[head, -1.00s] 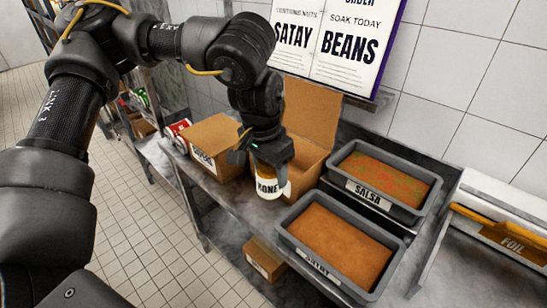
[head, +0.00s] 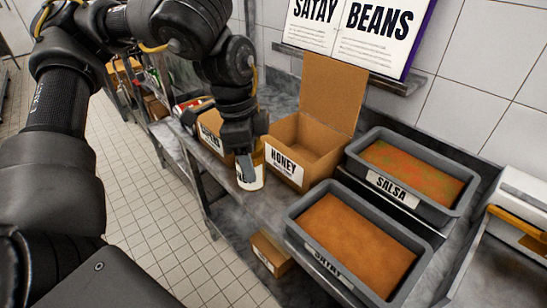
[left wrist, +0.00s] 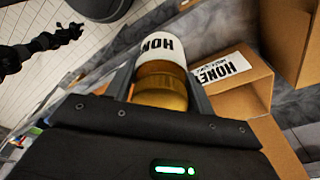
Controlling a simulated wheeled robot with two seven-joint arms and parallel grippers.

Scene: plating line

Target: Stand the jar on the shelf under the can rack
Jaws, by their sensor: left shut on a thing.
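My left gripper (head: 249,168) is shut on a jar (head: 255,183) with amber contents and a white label. It holds the jar in front of the gap between two cardboard boxes. In the left wrist view the jar (left wrist: 163,88) sits between the fingers, and its label reads "HON". Whether the jar touches the counter cannot be told. At the left, metal shelving (head: 128,90) holds cans and small items; which part is the can rack is unclear. A dark arm-like shape at the upper left of the left wrist view may be my right gripper (left wrist: 68,35).
An open box marked HONEY (head: 287,167) stands right of the jar, another box (head: 211,139) left of it. Salsa (head: 440,208) and satay (head: 312,258) trays fill the counter's right. A small box (head: 268,250) sits lower down. Tiled floor is clear at the left.

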